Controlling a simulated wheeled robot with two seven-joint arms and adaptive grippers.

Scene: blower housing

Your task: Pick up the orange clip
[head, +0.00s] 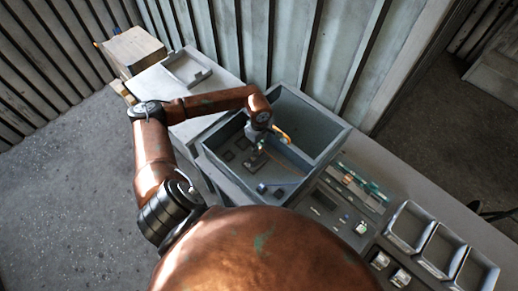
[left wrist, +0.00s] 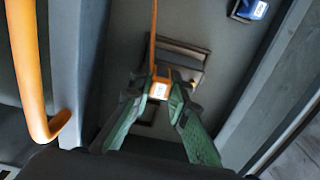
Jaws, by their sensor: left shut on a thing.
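My left gripper (head: 257,155) reaches down into the grey bin (head: 335,143). In the left wrist view, its green-padded fingers (left wrist: 162,92) are shut on the small orange clip (left wrist: 158,91), which carries a white label. A thin orange line runs up from the clip to the top of that view. The clip itself cannot be made out clearly in the head view. Below the fingertips is a dark rectangular frame on the bin floor (left wrist: 115,55). My right gripper is not in view.
A thick orange curved handle (left wrist: 33,90) stands close at the left of the wrist view; it also shows in the head view (head: 282,133). A blue labelled part (left wrist: 250,9) lies upper right. Grey trays (head: 410,225) stand right of the bin. The bin walls are close around my gripper.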

